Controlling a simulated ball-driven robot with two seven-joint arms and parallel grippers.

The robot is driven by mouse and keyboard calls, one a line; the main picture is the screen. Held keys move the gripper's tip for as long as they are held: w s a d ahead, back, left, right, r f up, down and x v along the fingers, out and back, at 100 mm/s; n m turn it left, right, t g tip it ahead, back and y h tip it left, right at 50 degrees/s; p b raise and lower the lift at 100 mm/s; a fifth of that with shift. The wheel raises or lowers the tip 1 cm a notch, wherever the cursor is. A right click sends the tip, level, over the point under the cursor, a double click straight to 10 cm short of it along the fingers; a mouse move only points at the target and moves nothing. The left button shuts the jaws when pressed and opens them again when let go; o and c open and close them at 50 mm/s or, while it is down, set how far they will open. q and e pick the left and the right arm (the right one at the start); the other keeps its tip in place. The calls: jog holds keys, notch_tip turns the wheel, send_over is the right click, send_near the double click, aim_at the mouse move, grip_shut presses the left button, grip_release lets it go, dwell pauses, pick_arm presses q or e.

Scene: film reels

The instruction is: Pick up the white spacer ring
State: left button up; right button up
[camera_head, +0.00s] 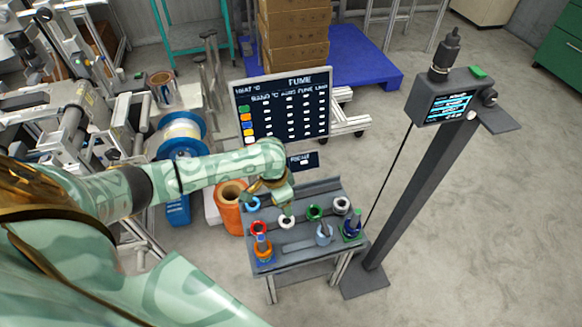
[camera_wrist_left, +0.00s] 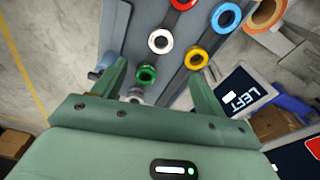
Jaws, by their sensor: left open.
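The white spacer ring (camera_head: 287,221) lies on the dark grey rack table (camera_head: 290,262), in the middle of its ring rows. It also shows in the left wrist view (camera_wrist_left: 161,41), whole and uncovered, beyond the fingertips. My left gripper (camera_head: 281,203) hangs over the table just behind the ring in the head view, apart from it. In the wrist view my left gripper (camera_wrist_left: 157,68) is open, with nothing held. The green ring (camera_wrist_left: 146,75) appears between its fingers, lower down. My right gripper is not in view.
Close neighbours are a red ring (camera_head: 258,228), blue ring (camera_head: 253,204), yellow ring (camera_wrist_left: 195,57) and grey-white ring (camera_head: 341,205). Ringed posts stand along the front, one orange (camera_head: 263,250). A sign board (camera_head: 282,108) stands behind; a dark screen post (camera_head: 405,190) stands to the right.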

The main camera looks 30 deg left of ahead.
pick_arm(q)
jog(key=b, duration=0.4)
send_over(287, 222)
jog(key=s, duration=0.1)
notch_tip(287, 222, down, 8)
jog(key=shift+a+r, duration=0.1)
jog(key=shift+a, duration=0.05)
jog(key=f+b, duration=0.2)
jog(key=f, duration=0.1)
jog(key=f+b, duration=0.1)
jog(key=f, duration=0.1)
jog(key=shift+w+f+b, duration=0.25)
jog(key=shift+b, duration=0.1)
jog(key=shift+r, duration=0.2)
jog(key=c, duration=1.1)
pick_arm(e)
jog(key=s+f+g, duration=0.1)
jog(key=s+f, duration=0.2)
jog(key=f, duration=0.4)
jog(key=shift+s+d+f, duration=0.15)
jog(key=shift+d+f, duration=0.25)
